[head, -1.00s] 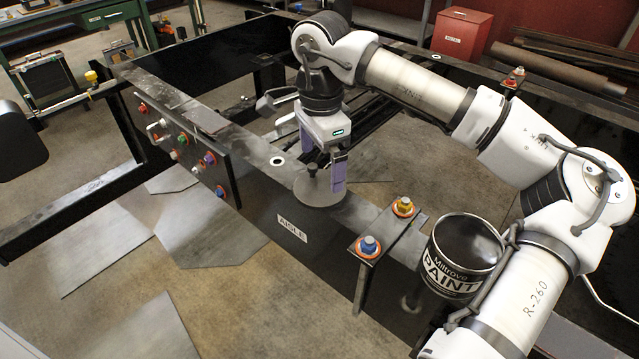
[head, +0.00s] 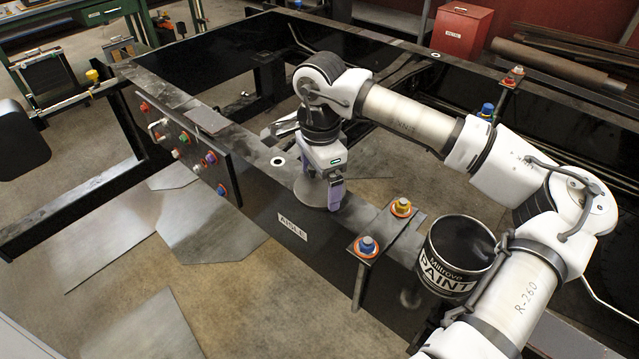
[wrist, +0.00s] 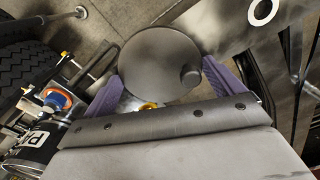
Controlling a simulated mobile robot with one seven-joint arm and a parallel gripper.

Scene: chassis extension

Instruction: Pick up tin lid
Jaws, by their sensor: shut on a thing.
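The tin lid (head: 306,192) is a round grey disc with a small knob. In the head view it is at the near black beam (head: 262,182), partly hidden by my gripper (head: 328,190). I cannot tell whether it touches the beam. In the wrist view the lid (wrist: 155,62) fills the space between the purple fingers of my gripper (wrist: 162,72), its knob at the lower right of the disc. The fingers are shut on opposite sides of the lid's rim.
A black paint can (head: 457,255) stands to the right, close to my arm. A bracket with a blue bolt (head: 367,246) and an orange-yellow one (head: 401,207) stands between lid and can. A panel with coloured fittings (head: 180,148) is at left.

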